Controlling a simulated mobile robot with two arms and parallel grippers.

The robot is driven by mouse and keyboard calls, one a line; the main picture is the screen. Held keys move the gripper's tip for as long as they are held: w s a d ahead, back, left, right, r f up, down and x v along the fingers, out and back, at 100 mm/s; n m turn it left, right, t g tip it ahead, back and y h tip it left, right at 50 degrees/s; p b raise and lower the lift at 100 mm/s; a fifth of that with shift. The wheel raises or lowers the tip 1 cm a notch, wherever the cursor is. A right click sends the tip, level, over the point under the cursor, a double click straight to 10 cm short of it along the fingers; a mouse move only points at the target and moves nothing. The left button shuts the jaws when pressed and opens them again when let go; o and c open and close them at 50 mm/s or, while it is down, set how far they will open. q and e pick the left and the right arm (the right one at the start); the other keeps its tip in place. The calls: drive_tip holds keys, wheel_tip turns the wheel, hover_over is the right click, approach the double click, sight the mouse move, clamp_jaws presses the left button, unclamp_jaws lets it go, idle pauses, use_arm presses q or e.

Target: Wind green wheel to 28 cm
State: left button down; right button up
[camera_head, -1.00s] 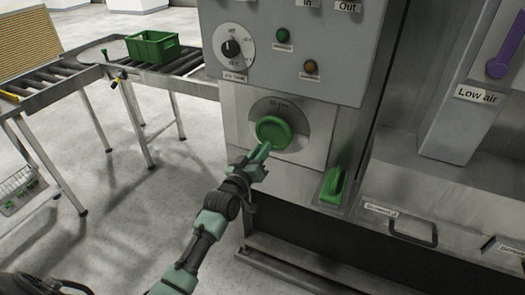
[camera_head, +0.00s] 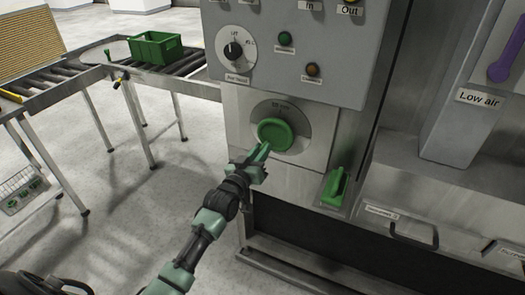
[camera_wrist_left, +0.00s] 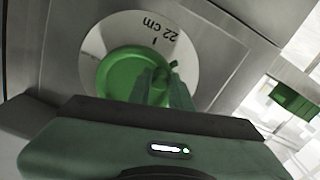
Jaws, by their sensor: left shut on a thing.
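The green wheel (camera_head: 275,134) sits on a round grey dial plate (camera_head: 299,115) on the front of the machine. In the left wrist view the green wheel (camera_wrist_left: 124,75) fills the middle, and the dial plate (camera_wrist_left: 182,50) reads "22 cm", upside down. My left gripper (camera_head: 262,153) is at the lower left edge of the wheel, shut on its handle knob. In the left wrist view its fingers (camera_wrist_left: 165,90) close around the knob, which they partly hide. My right gripper is not in view.
A control panel (camera_head: 270,80) with a black knob (camera_head: 234,50) is above the wheel. A green lever (camera_head: 334,188) sticks out at lower right. A roller conveyor (camera_head: 185,62) with a green crate (camera_head: 154,46) stands at the left.

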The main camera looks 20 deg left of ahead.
use_arm(q)
drive_tip(key=shift+a+r+m, duration=0.35)
drive_tip(key=shift+r+m, duration=0.05)
drive_tip(key=shift+m, duration=0.1)
idle(0.6)
drive_tip(key=c, duration=1.5)
unclamp_jaws()
drive_tip(key=shift+o, duration=1)
drive_tip(key=shift+a+f, duration=0.1)
drive_tip(key=shift+f, duration=0.05)
drive_tip(key=s+b, duration=0.1)
drive_tip(key=s, duration=0.6)
drive_tip(key=shift+s, duration=0.4)
drive_tip(key=shift+a, duration=0.1)
